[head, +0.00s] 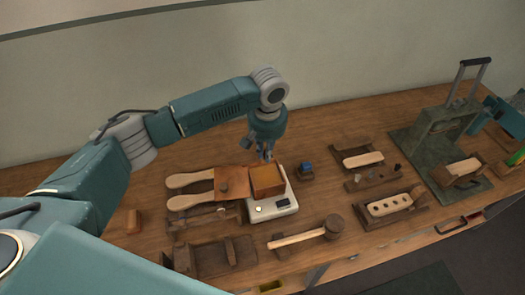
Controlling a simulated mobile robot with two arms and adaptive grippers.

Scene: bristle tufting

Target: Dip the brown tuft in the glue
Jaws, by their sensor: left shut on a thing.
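My left gripper (266,155) points down just above the far edge of an open square pan (267,180) with amber contents, which look like the glue. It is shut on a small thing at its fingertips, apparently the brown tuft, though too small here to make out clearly. I cannot tell whether its tip touches the amber surface. The pan sits on a white box-like unit (285,206) with a small display.
Two wooden paddles (190,180) and a brown sheet (230,184) lie left of the pan. A small dark block with a blue top (306,170) stands right of it. A mallet (305,236) lies in front. Wooden holders and a green-grey press (450,135) stand farther right.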

